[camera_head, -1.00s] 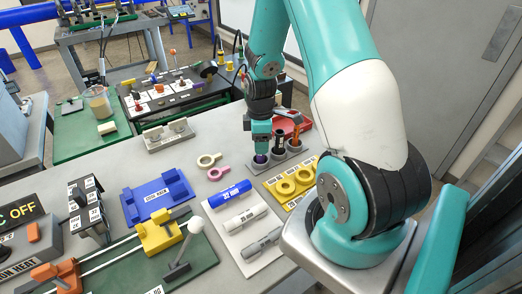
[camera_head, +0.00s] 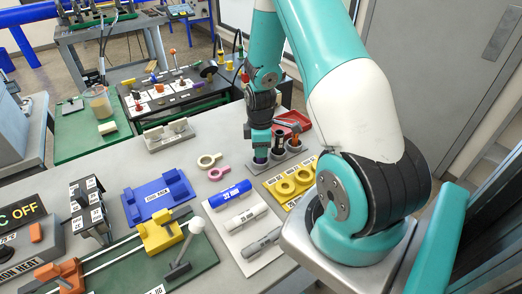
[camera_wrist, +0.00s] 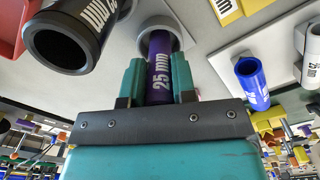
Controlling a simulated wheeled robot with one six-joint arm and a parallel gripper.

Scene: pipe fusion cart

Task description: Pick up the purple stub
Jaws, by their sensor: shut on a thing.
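The purple stub (camera_wrist: 160,68), marked 25 mm, sits between the two fingers of my gripper (camera_wrist: 158,80) in the wrist view. My gripper is shut on it. The stub's far end is at a round grey holder (camera_wrist: 179,32); I cannot tell how much of it is still inside. In the head view my gripper (camera_head: 259,158) is over the leftmost of the grey cups at the back right of the table, and the stub is mostly hidden there.
A black pipe piece (camera_wrist: 66,39) stands close beside my gripper. A red tray (camera_head: 293,121) lies behind the cups. A yellow ring holder (camera_head: 293,183) and a white board with a blue pipe (camera_head: 230,194) lie in front.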

